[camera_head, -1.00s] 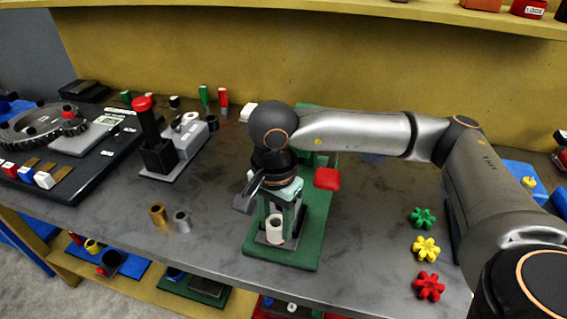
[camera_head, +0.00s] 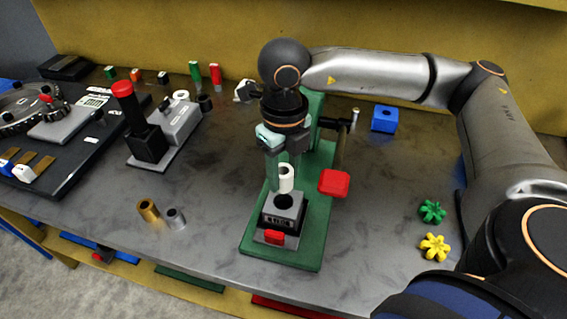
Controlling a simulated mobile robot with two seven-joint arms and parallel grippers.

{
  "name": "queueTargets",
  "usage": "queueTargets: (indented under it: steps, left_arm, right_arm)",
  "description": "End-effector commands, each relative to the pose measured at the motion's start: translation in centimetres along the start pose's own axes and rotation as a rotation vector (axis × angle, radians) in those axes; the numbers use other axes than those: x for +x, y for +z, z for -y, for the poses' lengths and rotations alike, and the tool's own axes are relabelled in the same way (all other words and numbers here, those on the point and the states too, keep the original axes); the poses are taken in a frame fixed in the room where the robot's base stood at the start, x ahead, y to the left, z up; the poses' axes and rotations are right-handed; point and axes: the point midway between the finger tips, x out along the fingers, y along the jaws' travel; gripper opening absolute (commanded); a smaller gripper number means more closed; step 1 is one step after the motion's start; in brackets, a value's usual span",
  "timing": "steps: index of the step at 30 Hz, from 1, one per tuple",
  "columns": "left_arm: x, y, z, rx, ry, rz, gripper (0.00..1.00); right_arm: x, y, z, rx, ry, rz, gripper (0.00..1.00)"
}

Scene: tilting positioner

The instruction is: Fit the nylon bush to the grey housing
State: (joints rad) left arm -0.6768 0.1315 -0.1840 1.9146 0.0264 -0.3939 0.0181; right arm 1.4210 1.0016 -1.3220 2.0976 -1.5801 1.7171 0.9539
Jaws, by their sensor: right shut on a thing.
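The white nylon bush (camera_head: 287,179) is upright between the fingers of my right gripper (camera_head: 284,174), which is shut on it. The grey housing (camera_head: 290,218), with a dark round bore in its top and a label on its front, sits on the green base (camera_head: 257,243). The bush appears just above the housing and apart from it; the bore shows open below it. Exact alignment over the bore cannot be told from this angle. My left gripper is not in view.
A red pad (camera_head: 334,182) on a lever stands right of the gripper. A red block (camera_head: 274,237) is at the housing's front. Brass (camera_head: 148,210) and grey (camera_head: 175,218) sleeves stand to the left. A blue block (camera_head: 384,118) and green star knob (camera_head: 432,211) are to the right.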

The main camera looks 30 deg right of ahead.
Motion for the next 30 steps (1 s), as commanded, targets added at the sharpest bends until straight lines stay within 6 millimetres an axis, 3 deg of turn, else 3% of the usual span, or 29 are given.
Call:
queueTargets:
  steps: [18,30]
  left_arm:
    - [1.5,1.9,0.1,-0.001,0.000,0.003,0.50]
    - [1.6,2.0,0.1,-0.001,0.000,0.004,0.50]
  right_arm:
    - [3.9,0.0,0.0,0.014,0.000,0.000,0.00]
    - [4.4,0.0,0.0,0.014,0.000,0.000,0.00]
